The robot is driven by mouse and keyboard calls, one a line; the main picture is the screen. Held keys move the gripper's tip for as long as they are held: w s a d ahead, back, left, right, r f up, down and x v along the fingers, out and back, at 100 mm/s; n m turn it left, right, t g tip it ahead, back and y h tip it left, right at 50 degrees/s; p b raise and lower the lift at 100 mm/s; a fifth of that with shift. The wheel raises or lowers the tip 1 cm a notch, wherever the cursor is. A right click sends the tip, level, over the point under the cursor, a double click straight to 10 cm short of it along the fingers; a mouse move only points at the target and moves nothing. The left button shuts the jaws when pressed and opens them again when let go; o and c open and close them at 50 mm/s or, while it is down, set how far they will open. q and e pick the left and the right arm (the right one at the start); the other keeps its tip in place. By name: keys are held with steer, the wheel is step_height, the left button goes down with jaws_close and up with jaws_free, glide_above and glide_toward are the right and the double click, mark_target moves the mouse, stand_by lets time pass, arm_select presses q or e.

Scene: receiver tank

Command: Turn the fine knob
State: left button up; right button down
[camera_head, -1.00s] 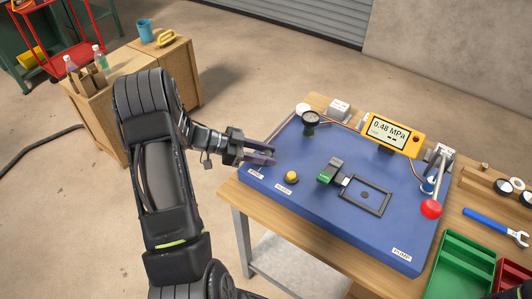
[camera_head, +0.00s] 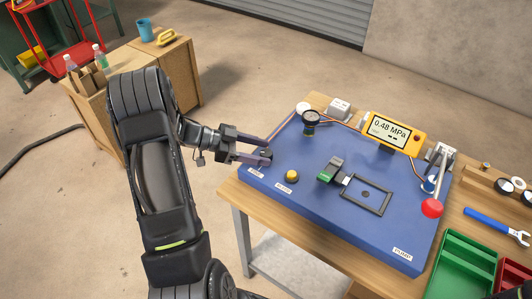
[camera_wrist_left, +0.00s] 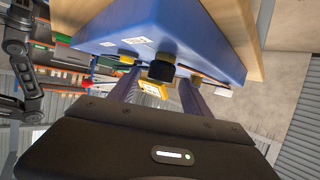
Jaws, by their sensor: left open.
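My left gripper (camera_head: 267,152) is open at the left corner of the blue panel (camera_head: 333,222), above the label there, whose small print I cannot read for certain. A dark knob (camera_wrist_left: 161,71) shows between its two fingers in the left wrist view, with a gap on both sides. A yellow knob (camera_head: 291,176) stands to the right of the gripper, by another label.
A green tray (camera_head: 462,262) and a blue wrench (camera_head: 492,223) lie farther right.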

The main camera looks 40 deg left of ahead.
arm_select(q)
steer(key=v, duration=0.5)
steer(key=shift+s+a+r, duration=0.15)
steer(key=shift+s+a, duration=0.05)
stand_by(0.4)
